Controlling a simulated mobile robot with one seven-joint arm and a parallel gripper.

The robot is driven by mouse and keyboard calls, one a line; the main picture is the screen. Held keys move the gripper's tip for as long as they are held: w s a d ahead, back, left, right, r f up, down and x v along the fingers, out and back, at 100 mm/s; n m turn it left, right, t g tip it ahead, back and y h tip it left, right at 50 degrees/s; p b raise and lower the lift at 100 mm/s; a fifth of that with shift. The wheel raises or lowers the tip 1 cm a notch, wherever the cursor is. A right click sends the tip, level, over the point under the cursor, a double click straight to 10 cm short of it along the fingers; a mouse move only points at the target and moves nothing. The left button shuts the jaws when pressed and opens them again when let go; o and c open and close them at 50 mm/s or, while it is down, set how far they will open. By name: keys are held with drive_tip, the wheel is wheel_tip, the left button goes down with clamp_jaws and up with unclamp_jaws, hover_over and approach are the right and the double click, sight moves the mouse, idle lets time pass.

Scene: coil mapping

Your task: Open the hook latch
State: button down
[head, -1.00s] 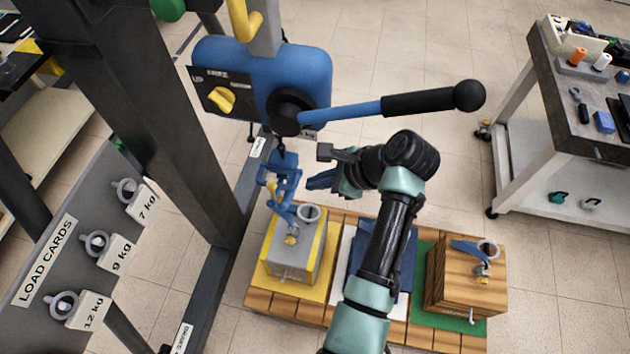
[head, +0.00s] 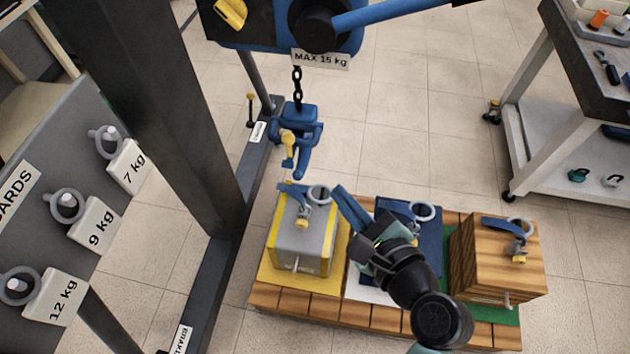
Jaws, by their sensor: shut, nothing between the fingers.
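The blue hook (head: 302,163) hangs from a short chain under the blue hoist, in the head view. Its yellow latch piece (head: 288,143) is on the hook's front side; I cannot tell from this angle whether the latch is open or closed. My gripper (head: 342,193) is below and to the right of the hook, clear of it. Its blue fingers are shut with nothing between them, pointing up and left beside the ring of the grey block.
A grey-and-yellow block (head: 302,240), a dark blue block (head: 424,240) and a wooden block (head: 499,262) stand on a pallet (head: 320,312), each with a ring on top. The hoist (head: 270,35) hangs above. Load cards (head: 128,170) are at left, a cart (head: 575,130) at right.

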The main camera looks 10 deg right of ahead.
approach(291, 146)
wheel_tip(291, 146, down, 3)
drive_tip(key=w+d, duration=0.2)
drive_tip(key=w, duration=0.1)
drive_tip(key=shift+w+a+r+p, duration=0.4)
drive_tip(key=shift+w+a, duration=0.2)
drive_tip(key=shift+a, duration=0.15)
drive_tip(key=shift+w+a+r+p, duration=0.3)
drive_tip(key=shift+w+a+p, duration=0.1)
drive_tip(key=shift+w+a, duration=0.3)
